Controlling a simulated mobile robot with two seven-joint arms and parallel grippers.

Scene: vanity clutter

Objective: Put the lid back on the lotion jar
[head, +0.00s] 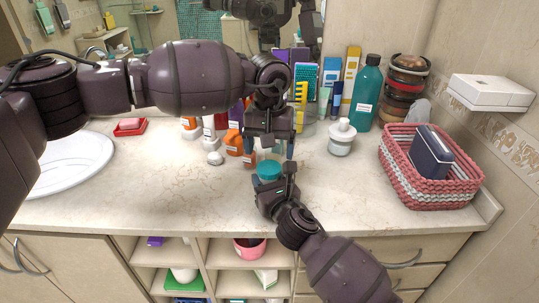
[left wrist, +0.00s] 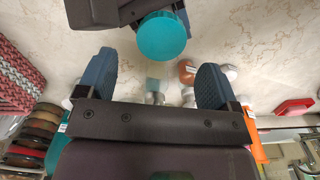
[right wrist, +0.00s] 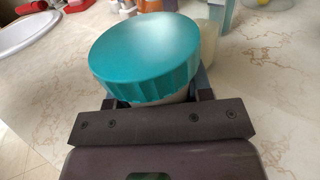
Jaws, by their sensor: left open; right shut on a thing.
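A teal ribbed lid (right wrist: 148,50) sits on top of a pale jar (right wrist: 180,97), of which only a sliver shows below the lid's rim in the right wrist view. I cannot tell whether the lid is fully seated. My right gripper (head: 270,184) is shut on the jar below the lid, at the counter's front middle. The teal lid also shows in the head view (head: 268,169) and in the left wrist view (left wrist: 162,38). My left gripper (head: 269,146) is open and empty, pointing down just behind and above the lid, apart from it.
Behind stand an orange bottle (head: 234,141), a white-lidded jar (head: 342,137) and a teal bottle (head: 366,94). A woven basket (head: 432,190) stands at right, a sink (head: 70,160) at left. The counter's front left (head: 170,178) is clear.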

